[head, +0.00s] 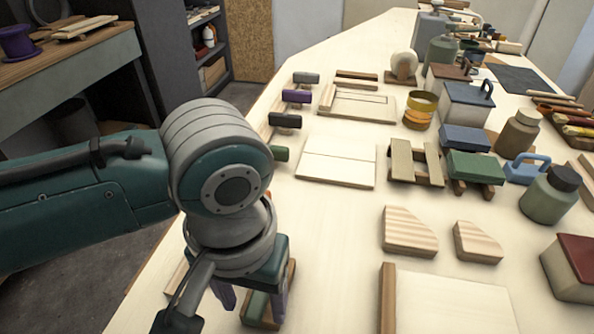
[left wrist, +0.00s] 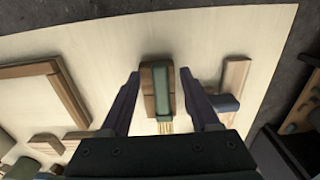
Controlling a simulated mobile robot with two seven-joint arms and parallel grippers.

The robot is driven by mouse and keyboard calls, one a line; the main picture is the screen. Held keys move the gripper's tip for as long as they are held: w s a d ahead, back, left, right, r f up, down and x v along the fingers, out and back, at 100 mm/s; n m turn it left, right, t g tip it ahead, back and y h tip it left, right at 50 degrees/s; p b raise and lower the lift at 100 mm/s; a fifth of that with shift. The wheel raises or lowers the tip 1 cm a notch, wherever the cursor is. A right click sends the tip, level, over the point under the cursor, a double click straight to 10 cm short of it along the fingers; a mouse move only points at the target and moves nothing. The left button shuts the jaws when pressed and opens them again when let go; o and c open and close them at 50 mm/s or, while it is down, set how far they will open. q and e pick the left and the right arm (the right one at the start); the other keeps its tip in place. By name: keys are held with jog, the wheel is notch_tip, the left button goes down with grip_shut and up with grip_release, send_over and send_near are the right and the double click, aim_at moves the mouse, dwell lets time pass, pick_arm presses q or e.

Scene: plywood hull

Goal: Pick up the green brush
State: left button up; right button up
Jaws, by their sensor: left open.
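My left gripper (left wrist: 160,74) is open, with one dark purple finger on each side of the brush and gaps between. In the head view the gripper (head: 252,300) points down at the bench's near left edge. The green brush (head: 257,309) shows partly between the fingers there; the wrist hides the rest. I cannot tell how high the fingertips are. My right gripper is not in view.
A wooden block with a blue-grey piece (left wrist: 228,103) lies close beside the right finger. A pale board with a brown strip (head: 388,300) lies to the right. Two wooden blocks (head: 408,232) lie beyond it. Boxes and bottles crowd the bench's right side.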

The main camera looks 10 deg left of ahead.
pick_arm(q)
jog(key=shift+f, duration=0.1)
grip_shut()
dwell(0.5)
